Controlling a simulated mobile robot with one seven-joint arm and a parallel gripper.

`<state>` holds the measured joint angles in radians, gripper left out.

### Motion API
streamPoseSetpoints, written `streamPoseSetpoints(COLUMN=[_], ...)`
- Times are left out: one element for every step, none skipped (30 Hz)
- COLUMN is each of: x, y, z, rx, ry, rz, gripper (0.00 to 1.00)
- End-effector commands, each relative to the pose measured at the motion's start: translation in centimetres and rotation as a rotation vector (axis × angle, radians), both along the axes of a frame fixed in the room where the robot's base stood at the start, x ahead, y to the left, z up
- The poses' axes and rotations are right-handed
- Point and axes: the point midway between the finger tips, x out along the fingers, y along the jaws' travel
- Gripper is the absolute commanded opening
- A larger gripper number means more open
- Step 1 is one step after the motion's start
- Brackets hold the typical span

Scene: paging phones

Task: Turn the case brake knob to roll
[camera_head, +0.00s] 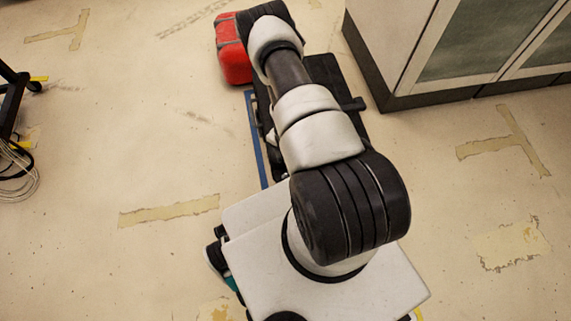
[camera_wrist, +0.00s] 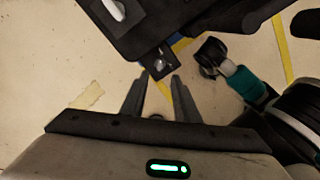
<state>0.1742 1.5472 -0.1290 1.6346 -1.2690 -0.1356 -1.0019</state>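A dark case or cart (camera_head: 327,82) lies under my arm in the head view, largely hidden by it. Its black underside or edge shows at the top of the wrist view (camera_wrist: 190,18), with a pale handle-like piece (camera_wrist: 114,9). A small dark bracket with a shiny round spot (camera_wrist: 159,64) sticks out from its corner; this may be the brake knob, but its setting cannot be read. My gripper (camera_wrist: 159,84) is open and empty, its two fingers apart just short of this bracket. In the head view the gripper is hidden behind my arm.
A red case (camera_head: 232,52) stands at the far end. A blue strip (camera_head: 256,130) runs along the left side. A white cabinet (camera_head: 440,50) stands at upper right, and a dark stand with cables (camera_head: 15,150) at far left. Floor on both sides is clear, with worn tape.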

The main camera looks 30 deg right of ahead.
Motion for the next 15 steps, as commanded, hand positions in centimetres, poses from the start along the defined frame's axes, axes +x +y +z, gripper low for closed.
streamPoseSetpoints(x=[0.1, 0.1, 0.1, 0.1, 0.1, 0.0, 0.1, 0.1, 0.0, 0.0, 0.0, 0.0, 0.0, 0.0, 0.0], y=[0.0, 0.0, -0.1, -0.1, -0.1, -0.1, -0.1, -0.1, 0.0, 0.0, 0.0, 0.0, 0.0, 0.0, 0.0], z=[1.7, 2.4, 3.2, 3.8, 4.3, 4.9, 5.3, 5.7, 6.1, 6.4, 6.6, 6.8, 6.9, 7.0, 7.1], rx=[0.000, -0.001, -0.001, -0.001, -0.001, -0.001, -0.001, 0.000, -0.001, 0.000, 0.000, 0.000, 0.000, 0.000, 0.000], ry=[-0.001, -0.002, 0.000, -0.002, -0.002, 0.000, -0.002, -0.001, 0.000, -0.001, -0.001, 0.000, 0.000, 0.000, 0.000], rz=[0.001, 0.001, 0.000, 0.000, 0.001, 0.001, 0.000, 0.000, 0.000, 0.000, 0.000, 0.001, 0.001, 0.001, 0.001], gripper=[0.28, 0.28, 0.28, 0.28, 0.28, 0.28, 0.28, 0.28, 0.28, 0.28, 0.28, 0.28, 0.28, 0.28, 0.28])
